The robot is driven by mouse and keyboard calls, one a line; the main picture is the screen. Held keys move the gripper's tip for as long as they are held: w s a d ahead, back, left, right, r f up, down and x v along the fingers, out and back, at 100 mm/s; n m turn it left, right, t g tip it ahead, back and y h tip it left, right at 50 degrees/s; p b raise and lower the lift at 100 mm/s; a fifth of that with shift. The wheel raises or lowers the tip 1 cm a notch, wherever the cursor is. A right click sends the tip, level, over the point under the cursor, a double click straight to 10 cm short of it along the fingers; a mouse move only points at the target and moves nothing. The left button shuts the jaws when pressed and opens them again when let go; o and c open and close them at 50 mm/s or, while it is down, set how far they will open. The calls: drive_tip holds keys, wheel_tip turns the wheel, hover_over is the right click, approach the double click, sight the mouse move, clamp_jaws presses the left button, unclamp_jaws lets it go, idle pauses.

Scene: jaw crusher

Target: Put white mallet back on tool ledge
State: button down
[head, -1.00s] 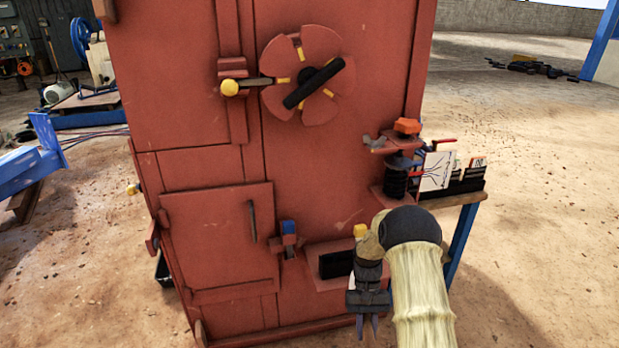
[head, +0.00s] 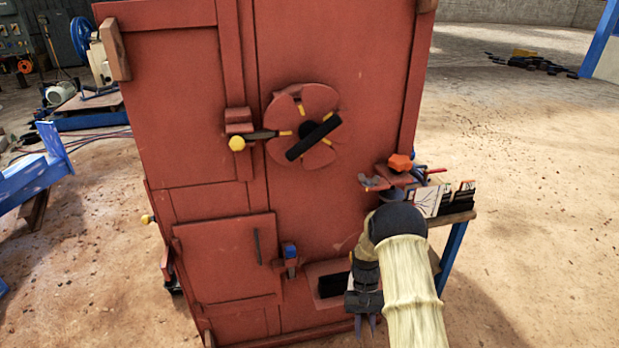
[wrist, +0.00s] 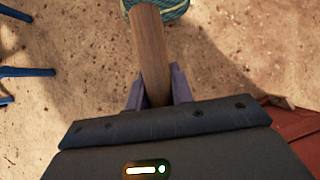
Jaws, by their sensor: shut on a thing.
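My gripper (head: 365,325) hangs low in front of the red crusher, near its bottom right; the head view does not clearly show what it holds. In the wrist view my gripper (wrist: 152,92) is shut on a brown wooden handle (wrist: 152,50). A pale greenish, banded end (wrist: 165,8) of the held tool is cut off by the top edge; I take this tool to be the mallet.
The red crusher (head: 215,180) fills the middle, with a round hub and a yellow-knobbed lever (head: 237,144). At right, a side shelf (head: 460,217) on a blue leg bears cards and dark holders, close to my arm.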

drive_tip(key=r+p, duration=0.6)
drive_tip(key=shift+s+d, duration=0.1)
drive_tip(key=shift+s, duration=0.15)
drive_tip(key=shift+f, duration=0.15)
drive_tip(key=s+f, duration=0.3)
drive_tip(key=f, duration=0.9)
drive_tip(key=shift+s+f, duration=0.15)
drive_tip(key=shift+f, duration=0.15)
drive_tip(key=shift+d, duration=0.1)
